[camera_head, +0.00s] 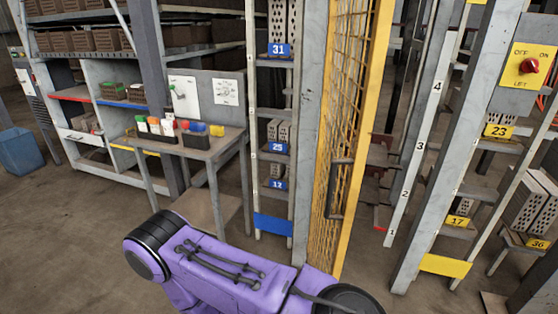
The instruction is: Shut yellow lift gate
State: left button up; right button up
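The yellow lift gate (335,110) is a tall mesh panel in a yellow frame, right of centre. It stands open, seen at a steep angle beside a grey post (309,130). A dark upright handle (338,190) sits on its lower half. The lift opening to its right is uncovered, with a numbered scale (417,145) inside. A purple arm of mine crosses the bottom of the view, and its dark end is just below the gate's lower edge. I cannot tell whether they touch. Neither gripper shows.
A red OFF/ON lift switch (529,66) is on a yellow plate at upper right. Brick racks with number tags stand on both sides of the lift. A grey table (205,148) with coloured items stands to the left. A blue bin (18,152) is far left. Floor at lower left is clear.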

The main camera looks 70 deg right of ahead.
aim_at(385, 9)
jog(key=i, duration=0.55)
jog(key=z, duration=2.9)
